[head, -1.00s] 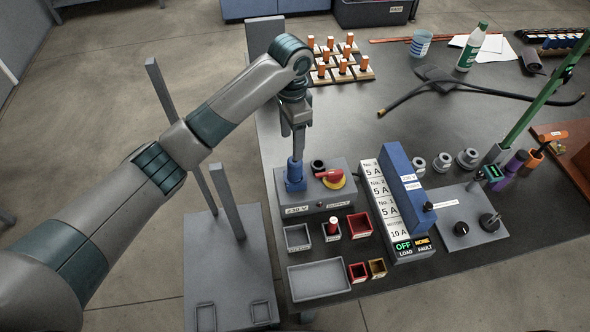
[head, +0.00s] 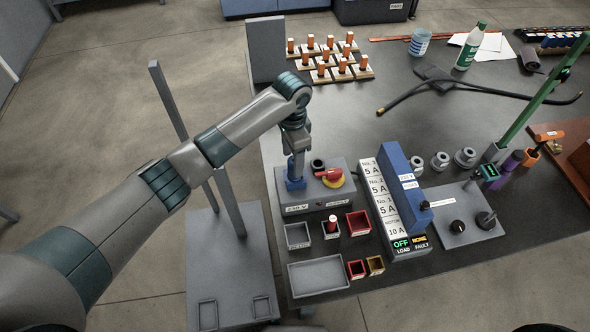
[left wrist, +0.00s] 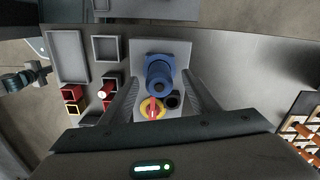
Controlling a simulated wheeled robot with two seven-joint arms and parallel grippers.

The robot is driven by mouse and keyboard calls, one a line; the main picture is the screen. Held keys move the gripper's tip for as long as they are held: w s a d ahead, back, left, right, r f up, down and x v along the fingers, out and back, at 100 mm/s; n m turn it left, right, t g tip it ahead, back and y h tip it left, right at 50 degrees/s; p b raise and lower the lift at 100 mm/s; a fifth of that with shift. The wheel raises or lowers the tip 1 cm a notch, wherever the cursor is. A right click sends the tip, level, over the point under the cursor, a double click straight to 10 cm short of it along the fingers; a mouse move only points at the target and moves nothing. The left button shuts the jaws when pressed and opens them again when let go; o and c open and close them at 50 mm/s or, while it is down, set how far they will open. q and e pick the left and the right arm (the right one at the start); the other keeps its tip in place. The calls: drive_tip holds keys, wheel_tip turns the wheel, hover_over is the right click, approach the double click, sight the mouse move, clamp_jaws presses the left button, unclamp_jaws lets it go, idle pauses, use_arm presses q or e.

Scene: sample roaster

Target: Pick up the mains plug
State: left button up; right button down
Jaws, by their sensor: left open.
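The blue mains plug (head: 295,172) stands upright on the grey 230 V box at the left of the bench. It also shows in the left wrist view (left wrist: 159,76), seen from above. My left gripper (head: 294,152) is open and points down right over the plug. In the left wrist view its two fingers (left wrist: 160,100) lie on either side of the plug, with gaps visible. The head view does not show the fingertips clearly. My right gripper is not in view.
A red and yellow rotary switch (head: 332,177) and a black round part (head: 317,164) sit close beside the plug. Small trays (head: 298,235) lie in front. A fuse block (head: 385,205) stands to the right. A grey upright panel (head: 266,50) stands behind.

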use_arm(q)
drive_tip(key=shift+d+f, duration=0.1)
drive_tip(key=shift+f, duration=0.25)
drive_tip(key=f+p, duration=0.1)
drive_tip(key=f, duration=0.2)
drive_tip(key=shift+d+p, duration=0.2)
drive_tip(key=shift+p, duration=0.1)
drive_tip(key=shift+f, duration=0.5)
drive_tip(key=c, duration=1.3)
